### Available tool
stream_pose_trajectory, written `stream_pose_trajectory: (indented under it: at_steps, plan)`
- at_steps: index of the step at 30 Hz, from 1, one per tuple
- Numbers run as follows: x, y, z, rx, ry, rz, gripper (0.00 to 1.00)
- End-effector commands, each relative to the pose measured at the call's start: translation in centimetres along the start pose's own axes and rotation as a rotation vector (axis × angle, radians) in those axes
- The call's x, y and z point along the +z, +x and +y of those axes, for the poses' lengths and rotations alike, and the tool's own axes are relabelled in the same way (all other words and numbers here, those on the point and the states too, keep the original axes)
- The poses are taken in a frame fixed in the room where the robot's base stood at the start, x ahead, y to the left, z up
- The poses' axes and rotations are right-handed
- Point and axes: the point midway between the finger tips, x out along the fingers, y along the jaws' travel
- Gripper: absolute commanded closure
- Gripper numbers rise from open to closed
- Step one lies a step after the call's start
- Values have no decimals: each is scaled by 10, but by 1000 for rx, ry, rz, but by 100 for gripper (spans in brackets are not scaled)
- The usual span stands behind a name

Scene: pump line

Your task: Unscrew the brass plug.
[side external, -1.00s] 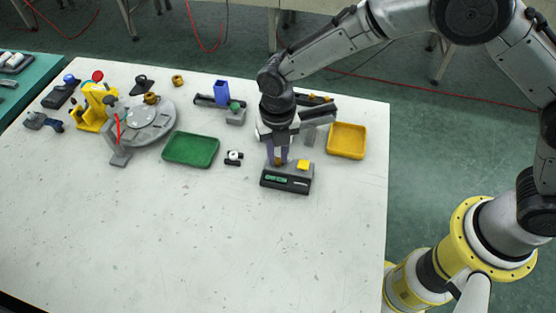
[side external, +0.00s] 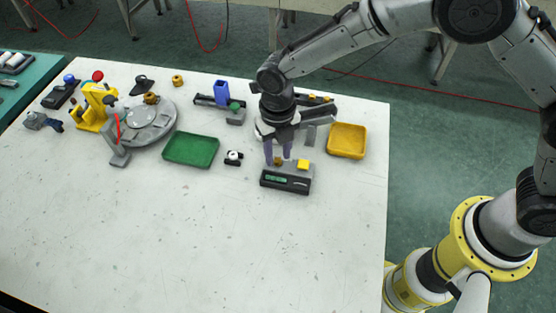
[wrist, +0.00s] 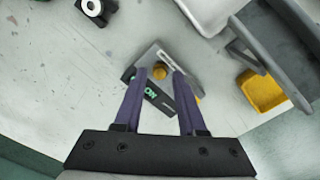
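A brass plug (side external: 278,162) sits on top of a grey unit (side external: 300,175) with a black front and a green label. It also shows in the wrist view (wrist: 159,72) as a small round brass knob. My gripper (side external: 278,157) is above the unit, pointing down. In the wrist view my gripper (wrist: 160,74) has its two purple fingers clearly apart, with the plug between their tips and a gap on each side. Whether the fingertips reach down to the plug's height is hard to tell.
A yellow block (side external: 303,164) sits on the unit right of the plug. A yellow tray (side external: 347,141) is at right, a green tray (side external: 190,149) at left. A small black-and-white part (side external: 233,157) lies between. A grey turntable (side external: 150,123) stands further left. The front table is clear.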

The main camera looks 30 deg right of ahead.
Motion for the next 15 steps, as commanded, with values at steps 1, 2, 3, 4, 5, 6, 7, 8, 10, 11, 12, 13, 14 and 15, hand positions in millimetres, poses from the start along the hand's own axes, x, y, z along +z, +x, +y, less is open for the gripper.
stream_pose_trajectory:
  at_steps: [1, 2, 3, 4, 5, 6, 7, 8, 10, 11, 12, 13, 14, 15]
  plan:
    - [0, -4, 0, 2, 0, -2, 60]
    - [0, -7, 0, 2, 0, -2, 60]
    - [1, -10, 0, 2, 0, -3, 60]
    - [1, -12, 0, 2, 0, -3, 60]
    - [0, -14, 0, 2, 0, -2, 60]
    - [0, -17, 0, 2, 0, -2, 60]
    - [0, -19, 0, 2, 0, -2, 60]
    - [1, -21, 0, 2, 0, -3, 60]
    - [1, -26, 0, 2, 0, -3, 60]
    - [0, -29, 0, 2, 0, -2, 60]
    - [0, -31, 0, 2, 0, -2, 60]
    - [0, -33, 0, 2, 0, -2, 60]
    - [0, -35, 0, 2, 0, -2, 60]
    - [0, -37, 0, 2, 0, -2, 60]
